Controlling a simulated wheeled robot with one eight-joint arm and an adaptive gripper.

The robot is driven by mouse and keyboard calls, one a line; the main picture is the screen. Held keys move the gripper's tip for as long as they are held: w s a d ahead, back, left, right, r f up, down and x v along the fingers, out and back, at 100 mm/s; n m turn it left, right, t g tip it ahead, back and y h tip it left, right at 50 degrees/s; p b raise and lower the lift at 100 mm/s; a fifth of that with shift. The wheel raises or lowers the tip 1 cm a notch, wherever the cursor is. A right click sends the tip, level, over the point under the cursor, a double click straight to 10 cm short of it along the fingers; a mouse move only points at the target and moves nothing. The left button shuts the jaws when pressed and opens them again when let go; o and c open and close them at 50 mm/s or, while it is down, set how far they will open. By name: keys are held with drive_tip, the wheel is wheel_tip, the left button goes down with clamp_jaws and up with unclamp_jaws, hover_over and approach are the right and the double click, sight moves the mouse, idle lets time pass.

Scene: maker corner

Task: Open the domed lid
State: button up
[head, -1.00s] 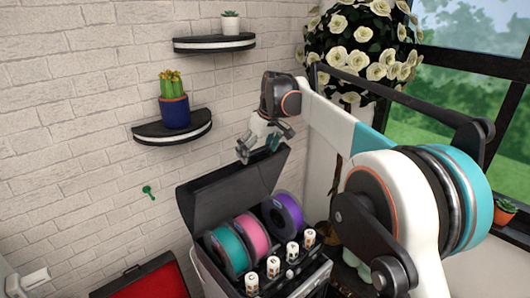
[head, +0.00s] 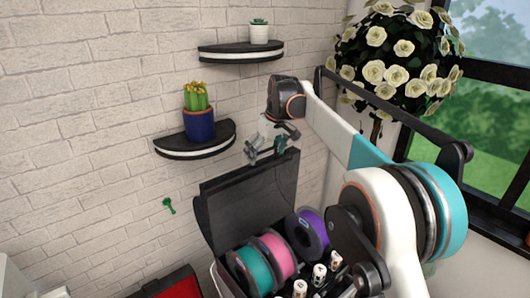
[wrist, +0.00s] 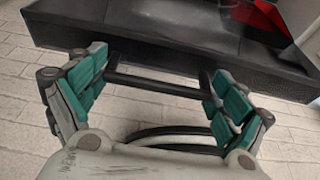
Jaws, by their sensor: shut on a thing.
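The domed lid (head: 250,207) is dark and stands raised, nearly upright, at the back of a box holding filament spools. My gripper (head: 268,147) is at the lid's upper edge in the head view. In the wrist view the fingers of my gripper (wrist: 160,85) are at the two ends of a black bar handle (wrist: 160,84) on the lid's dark edge (wrist: 160,50). The gripper is shut on this handle. The exact finger contact is hard to make out in the head view.
Teal (head: 252,272), pink (head: 278,255) and purple (head: 313,232) spools sit in the box, with several small white-capped items in front. A shelf (head: 195,142) with a potted cactus (head: 199,115) is close left of my gripper. A rose bush (head: 395,60) stands to the right.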

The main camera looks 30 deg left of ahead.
drive_tip(key=o, duration=1.2)
drive_tip(key=shift+r, duration=0.1)
drive_tip(key=v, duration=1.2)
